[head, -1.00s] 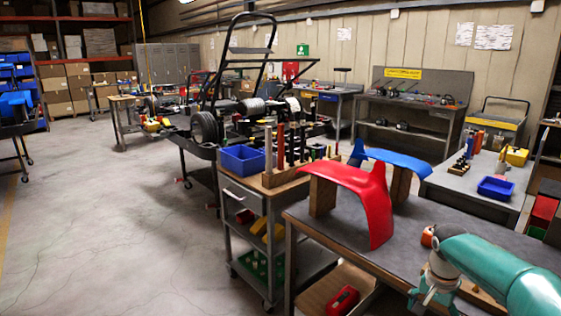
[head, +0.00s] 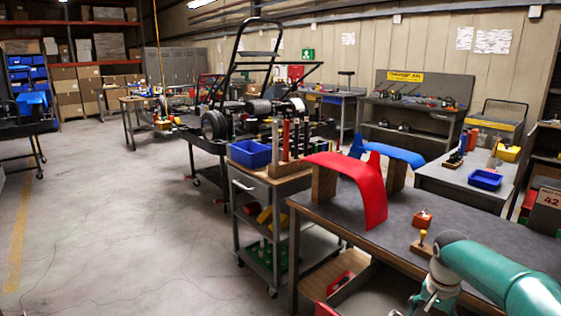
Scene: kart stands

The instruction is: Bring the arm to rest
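My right arm comes in from the lower right as a teal link with a white and grey wrist. My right gripper (head: 432,300) hangs low at the bottom edge, in front of the near workbench (head: 455,235). Its fingers are small and partly cut off, so I cannot tell whether it is open or shut. My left arm and gripper are not in view.
On the near bench stand a red fender (head: 362,190), a blue fender (head: 393,152), an orange-red block (head: 422,219) and a yellow-knobbed stamp (head: 422,244). A tool cart (head: 243,190) with a blue bin (head: 250,153) adjoins it. The floor at left is clear.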

